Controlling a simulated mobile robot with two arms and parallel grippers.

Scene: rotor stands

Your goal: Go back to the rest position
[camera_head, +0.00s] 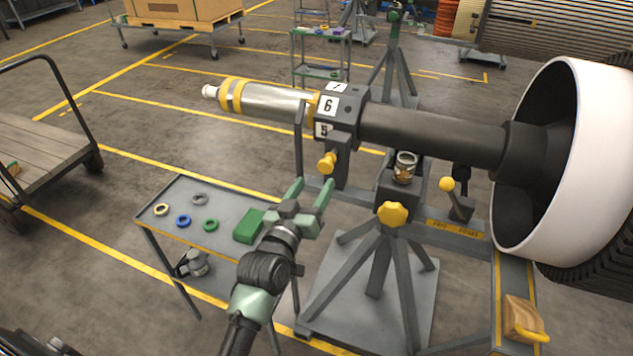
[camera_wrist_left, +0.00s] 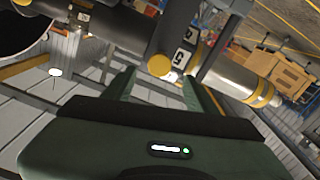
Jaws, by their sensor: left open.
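My left gripper (camera_head: 309,190) is open and empty, its green fingers pointing up and away in the head view. It is in front of and below the rotor shaft (camera_head: 435,132), near a yellow knob (camera_head: 327,162) under the dark numbered block (camera_head: 338,115). In the left wrist view the open fingers (camera_wrist_left: 158,88) point toward the numbered block (camera_wrist_left: 178,60) and a yellow knob (camera_wrist_left: 159,65). I cannot tell whether a finger touches anything. My right gripper shows in neither view.
A grey side table (camera_head: 235,238) holds several coloured rings and a green block (camera_head: 249,226). The stand with its yellow star knob (camera_head: 392,214) is close on the right, before a large white-rimmed wheel (camera_head: 550,160).

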